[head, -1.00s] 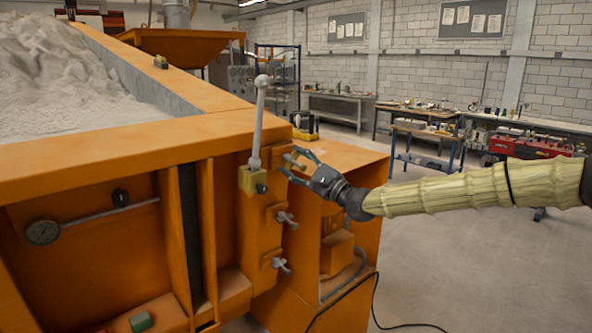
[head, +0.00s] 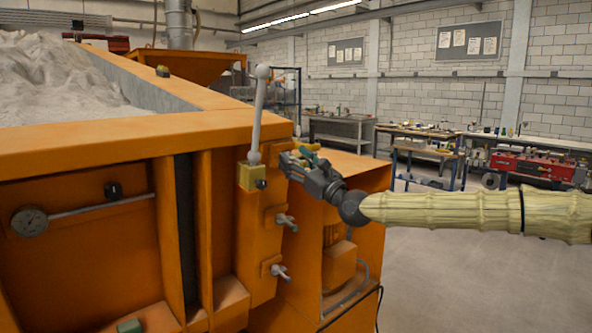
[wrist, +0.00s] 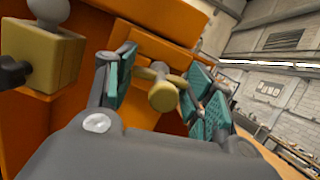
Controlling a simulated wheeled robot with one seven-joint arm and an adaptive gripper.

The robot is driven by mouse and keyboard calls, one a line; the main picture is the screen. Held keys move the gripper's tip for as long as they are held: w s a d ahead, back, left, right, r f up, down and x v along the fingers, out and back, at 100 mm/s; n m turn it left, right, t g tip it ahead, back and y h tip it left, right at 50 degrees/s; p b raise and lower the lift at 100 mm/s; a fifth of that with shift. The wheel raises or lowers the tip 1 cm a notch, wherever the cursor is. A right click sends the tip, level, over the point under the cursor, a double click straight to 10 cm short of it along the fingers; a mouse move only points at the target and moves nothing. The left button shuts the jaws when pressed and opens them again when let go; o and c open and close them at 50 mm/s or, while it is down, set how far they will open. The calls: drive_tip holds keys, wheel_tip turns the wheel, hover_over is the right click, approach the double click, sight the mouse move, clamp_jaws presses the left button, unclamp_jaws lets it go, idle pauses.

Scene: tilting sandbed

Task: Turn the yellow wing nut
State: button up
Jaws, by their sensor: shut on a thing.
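The yellow wing nut (wrist: 163,94) sits on an orange plate on the machine's corner post, between the two teal-padded fingers in the wrist view. My gripper (head: 297,160) is shut on it, with one finger on each side. In the head view the gripper's fingers hide most of the nut. My arm reaches in from the right. The exact contact of the pads on the nut is hard to see in the wrist view.
A grey ball-topped lever (head: 258,115) on a yellow block (head: 252,178) stands just left of my gripper. Two grey wing nuts (head: 287,221) (head: 279,271) are below on the same post. The floor to the right is open.

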drive_tip(key=shift+f+m, duration=0.1)
drive_tip(key=shift+m, duration=0.2)
drive_tip(key=o, duration=1)
drive_tip(key=shift+d, duration=0.1)
drive_tip(key=shift+o, duration=0.2)
drive_tip(key=shift+s, duration=0.1)
drive_tip(key=v, duration=1.2)
drive_tip(key=shift+f, duration=0.1)
